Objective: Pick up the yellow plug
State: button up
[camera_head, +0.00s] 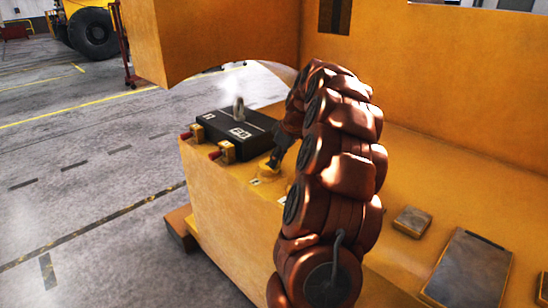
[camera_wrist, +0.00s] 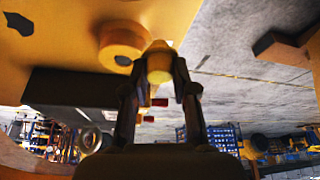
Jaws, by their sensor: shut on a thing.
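The yellow plug (camera_wrist: 159,66) sits between my gripper's fingertips (camera_wrist: 160,72) in the wrist view, with a finger against each side. My gripper is shut on it. A round yellow boss (camera_wrist: 121,44) with a dark spot stands beside it on the yellow casting. In the head view my gripper (camera_head: 274,160) points down at the casting's ledge, just right of the black box. A yellow piece (camera_head: 267,172) shows at its tips; whether this is the plug or the boss I cannot tell. Whether the plug touches the ledge is not clear.
The black box (camera_head: 238,136) with a metal ring on top stands on the ledge of the yellow casting (camera_head: 225,205). Tall yellow walls (camera_head: 430,70) rise behind. Grey floor (camera_head: 80,190) lies open at left.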

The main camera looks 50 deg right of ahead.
jog(key=s+a+b, duration=0.1)
jog(key=s+a, duration=0.2)
jog(key=s, duration=0.3)
jog(key=shift+s+a+r+b, duration=0.15)
jog(key=shift+a+r+b, duration=0.2)
jog(key=shift+a+b, duration=0.05)
